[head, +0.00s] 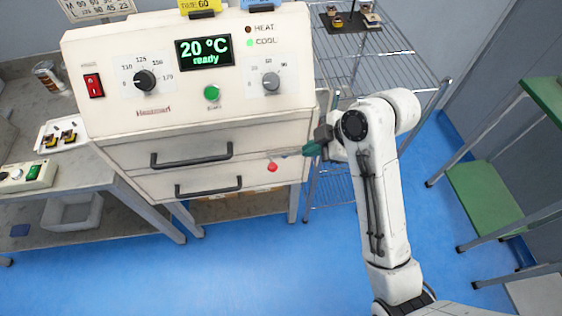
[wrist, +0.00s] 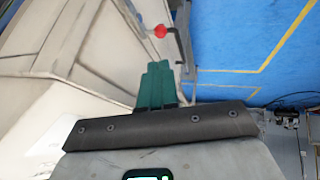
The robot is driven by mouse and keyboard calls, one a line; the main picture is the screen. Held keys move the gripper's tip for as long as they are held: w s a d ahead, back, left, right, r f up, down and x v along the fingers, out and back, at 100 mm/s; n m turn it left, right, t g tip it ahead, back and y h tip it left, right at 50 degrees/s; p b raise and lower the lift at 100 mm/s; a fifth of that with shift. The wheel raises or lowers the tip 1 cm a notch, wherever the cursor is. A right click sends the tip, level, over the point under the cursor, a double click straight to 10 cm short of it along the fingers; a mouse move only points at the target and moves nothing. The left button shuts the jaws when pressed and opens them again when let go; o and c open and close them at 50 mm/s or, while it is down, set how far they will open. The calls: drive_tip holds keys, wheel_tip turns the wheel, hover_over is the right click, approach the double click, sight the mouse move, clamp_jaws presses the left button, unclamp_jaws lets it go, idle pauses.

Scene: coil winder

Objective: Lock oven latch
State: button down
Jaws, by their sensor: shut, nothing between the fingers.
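The oven (head: 200,115) is a white cabinet with a control panel and two front drawers with dark handles. Its latch shows as a red ball knob (head: 272,167) at the right of the front, near the seam between the drawers. In the wrist view the red knob (wrist: 160,31) sits ahead of my fingers, beside a dark bent bar (wrist: 181,47). My gripper (head: 306,150) has green fingers and is at the oven's right front edge, right of and slightly above the knob. Its fingers (wrist: 158,68) are together and empty, apart from the knob. The latch's inner parts are hidden.
The display (head: 205,52) reads 20 °C ready, and the COOL light is green. A wire rack (head: 375,55) stands right of the oven behind my arm. A bench with a white tray (head: 45,137) is at left. Green step-like shelves (head: 485,200) stand at right. Blue floor in front is clear.

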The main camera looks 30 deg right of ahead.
sight(275, 166)
drive_tip(key=x, duration=1.4)
drive_tip(key=shift+s, duration=0.1)
